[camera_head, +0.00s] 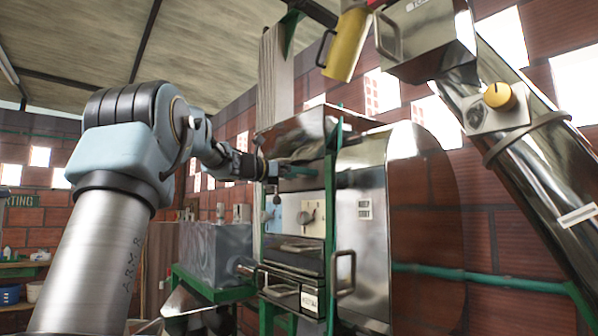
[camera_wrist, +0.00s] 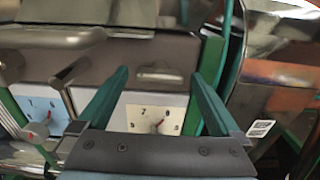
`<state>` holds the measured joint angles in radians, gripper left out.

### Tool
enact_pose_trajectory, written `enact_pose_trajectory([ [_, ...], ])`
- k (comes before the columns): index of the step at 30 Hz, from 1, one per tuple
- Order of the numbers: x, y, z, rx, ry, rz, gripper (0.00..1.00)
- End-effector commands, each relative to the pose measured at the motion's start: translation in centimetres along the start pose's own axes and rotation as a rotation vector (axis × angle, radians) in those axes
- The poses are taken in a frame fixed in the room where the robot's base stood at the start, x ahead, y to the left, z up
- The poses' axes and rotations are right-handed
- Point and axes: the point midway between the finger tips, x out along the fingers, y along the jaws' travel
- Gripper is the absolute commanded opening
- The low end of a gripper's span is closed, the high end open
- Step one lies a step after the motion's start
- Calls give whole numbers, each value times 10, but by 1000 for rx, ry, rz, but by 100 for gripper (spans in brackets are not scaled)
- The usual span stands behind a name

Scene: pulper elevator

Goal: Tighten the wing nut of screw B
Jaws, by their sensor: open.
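My gripper (camera_wrist: 160,74) is open, with its two green fingers apart and nothing held between them. In the head view, my gripper (camera_head: 272,170) is small, in front of the upper part of the steel machine, above its dials. A white dial plate (camera_wrist: 140,117) with numbers and a red pointer shows between the fingers, lower down. A blue dial plate (camera_wrist: 38,108) with a red pointer and a grey knob (camera_wrist: 36,131) is to the left. In the head view a grey knob (camera_head: 307,217) sits on the white plate. No letter B is legible, so I cannot tell which is screw B.
The machine's green frame post (camera_head: 330,210) stands right of the dials. A bar handle (camera_head: 345,272) sticks out lower right. A grey box (camera_head: 215,252) stands left on a green stand. A large steel tube (camera_head: 520,160) slants across the right.

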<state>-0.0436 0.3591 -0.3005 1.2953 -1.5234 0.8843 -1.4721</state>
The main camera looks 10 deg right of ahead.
Motion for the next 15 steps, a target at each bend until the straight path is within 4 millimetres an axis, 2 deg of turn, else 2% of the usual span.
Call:
enact_pose_trajectory([
  [7,0,0,-1,0,0,0,99],
  [15,0,0,-1,-1,1,0,68],
])
